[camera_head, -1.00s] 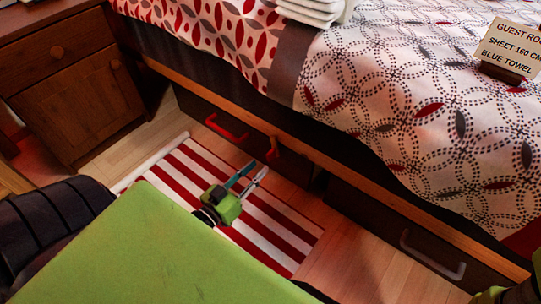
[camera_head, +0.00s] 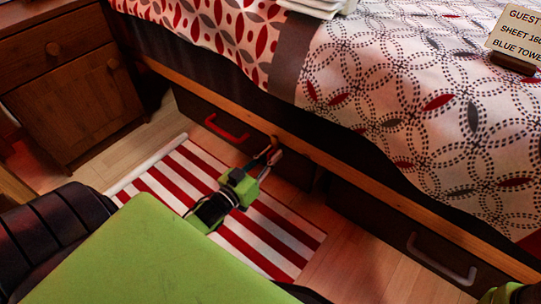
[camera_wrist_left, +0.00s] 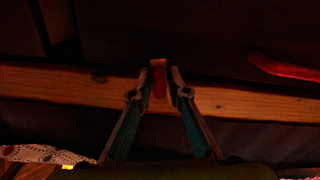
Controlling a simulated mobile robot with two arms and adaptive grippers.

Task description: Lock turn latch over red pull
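The turn latch (camera_head: 275,141) is a small wooden piece at the bed's wooden rail, mostly hidden by my fingers in the head view. In the left wrist view the latch (camera_wrist_left: 158,82) shows a red face and stands upright in the picture, across the rail. The red pull (camera_head: 228,132) is on the dark drawer left of the latch; it also shows at the upper right of the left wrist view (camera_wrist_left: 283,69). My left gripper (camera_head: 273,153) has its fingertips on either side of the latch, with a narrow gap; contact is unclear.
A striped red and white rug (camera_head: 262,232) lies under my left gripper. A second drawer with a grey pull (camera_head: 440,261) is at the right. A wooden cabinet (camera_head: 75,95) stands at the left. The bed overhangs the drawers.

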